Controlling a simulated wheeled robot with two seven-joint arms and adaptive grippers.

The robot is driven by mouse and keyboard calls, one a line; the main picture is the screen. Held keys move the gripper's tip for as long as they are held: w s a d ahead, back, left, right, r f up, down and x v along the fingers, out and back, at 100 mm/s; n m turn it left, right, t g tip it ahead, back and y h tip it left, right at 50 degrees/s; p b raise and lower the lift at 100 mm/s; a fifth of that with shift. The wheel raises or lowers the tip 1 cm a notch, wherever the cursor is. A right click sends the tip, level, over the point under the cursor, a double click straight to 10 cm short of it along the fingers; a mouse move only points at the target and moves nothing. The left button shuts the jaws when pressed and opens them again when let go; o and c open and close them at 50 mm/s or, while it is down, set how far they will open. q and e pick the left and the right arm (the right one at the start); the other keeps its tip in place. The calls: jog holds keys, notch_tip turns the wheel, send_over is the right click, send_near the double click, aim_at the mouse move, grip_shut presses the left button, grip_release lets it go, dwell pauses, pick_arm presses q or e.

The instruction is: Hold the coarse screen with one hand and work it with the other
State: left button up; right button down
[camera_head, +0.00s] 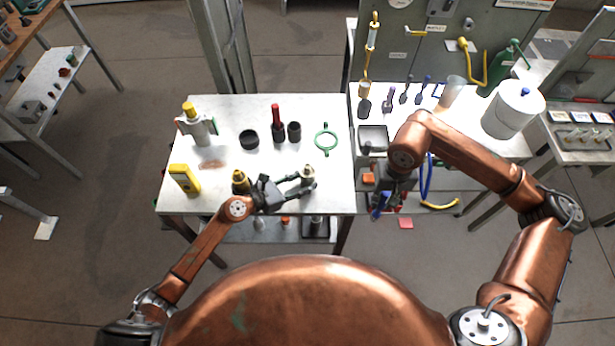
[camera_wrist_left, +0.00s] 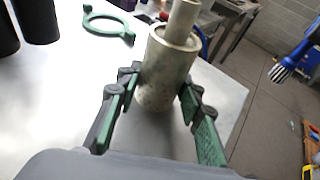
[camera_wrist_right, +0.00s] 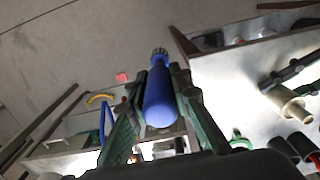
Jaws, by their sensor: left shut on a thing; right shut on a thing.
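The coarse screen, a pale beige cylinder with a narrower neck (camera_head: 307,174), stands upright near the front right corner of the white table. In the left wrist view the screen (camera_wrist_left: 164,78) sits between the fingers of my left gripper (camera_wrist_left: 160,108), which is shut on it. My right gripper (camera_head: 382,200) is shut on a blue-handled brush (camera_wrist_right: 159,98). The brush's bristled end points away from the gripper. In the left wrist view the brush (camera_wrist_left: 288,66) is off to the right, apart from the screen.
On the table (camera_head: 235,110) stand a yellow meter (camera_head: 185,179), a valve-like part (camera_head: 199,126), black cups (camera_head: 249,139), a red-handled tool (camera_head: 277,124) and a green ring (camera_head: 326,138). A brass fitting (camera_head: 240,180) is beside my left gripper. A second bench with several tools and a white canister (camera_head: 512,110) is at right.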

jog(key=shift+a, duration=0.1)
dwell(0.3)
jog(key=w+a+r, duration=0.7)
jog(key=a+r, duration=0.2)
jog(key=a, duration=0.3)
jog(key=w+a+r, duration=0.6)
jog(key=a+r, duration=0.3)
jog(key=a, duration=0.2)
jog(key=shift+d+f, duration=2.05)
jog(key=shift+f, duration=2)
jog(key=shift+a, duration=2.2)
notch_tip(320, 180, up, 8)
jog(key=shift+w+d, duration=0.15)
jog(key=shift+w, duration=0.05)
jog(key=shift+r, duration=0.1)
